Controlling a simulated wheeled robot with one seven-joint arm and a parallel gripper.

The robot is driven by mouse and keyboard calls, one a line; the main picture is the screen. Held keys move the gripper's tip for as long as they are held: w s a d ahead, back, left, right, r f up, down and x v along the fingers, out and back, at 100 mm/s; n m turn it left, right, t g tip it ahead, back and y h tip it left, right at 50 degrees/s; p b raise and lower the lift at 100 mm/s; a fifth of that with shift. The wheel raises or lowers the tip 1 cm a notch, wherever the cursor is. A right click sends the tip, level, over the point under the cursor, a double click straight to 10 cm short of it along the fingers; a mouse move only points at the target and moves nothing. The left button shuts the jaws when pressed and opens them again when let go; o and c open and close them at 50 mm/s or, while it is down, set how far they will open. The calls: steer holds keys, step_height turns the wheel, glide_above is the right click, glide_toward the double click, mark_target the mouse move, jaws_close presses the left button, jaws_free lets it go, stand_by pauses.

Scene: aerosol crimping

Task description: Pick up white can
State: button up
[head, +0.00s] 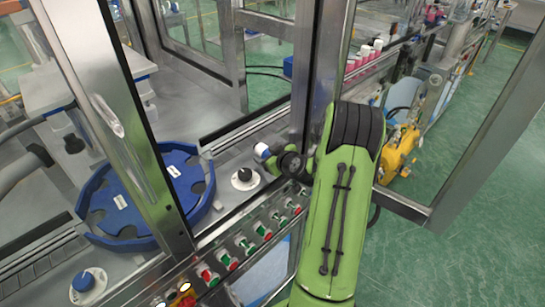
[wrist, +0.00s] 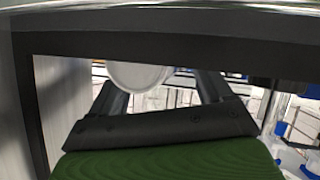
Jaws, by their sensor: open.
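A white round thing, likely the top of the white can (wrist: 138,76), shows at the upper middle of the wrist view. Its upper part is cut off by a dark horizontal bar. My gripper (wrist: 162,82) is open, with its two dark fingers spread. The white round top appears between the fingers, closer to the left one; contact cannot be told. In the head view my green arm reaches up past the machine's frame, and I cannot make out the fingers. Several small pink and white cans (head: 362,57) stand in a row behind the door frame.
A blue round turntable (head: 185,205) sits inside the machine at left. Metal door posts (head: 300,70) stand close to my arm. Green floor (head: 480,230) is clear at right.

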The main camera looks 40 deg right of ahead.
steer(key=c, duration=1.2)
steer(key=shift+o, duration=0.2)
steer(key=shift+s, duration=0.1)
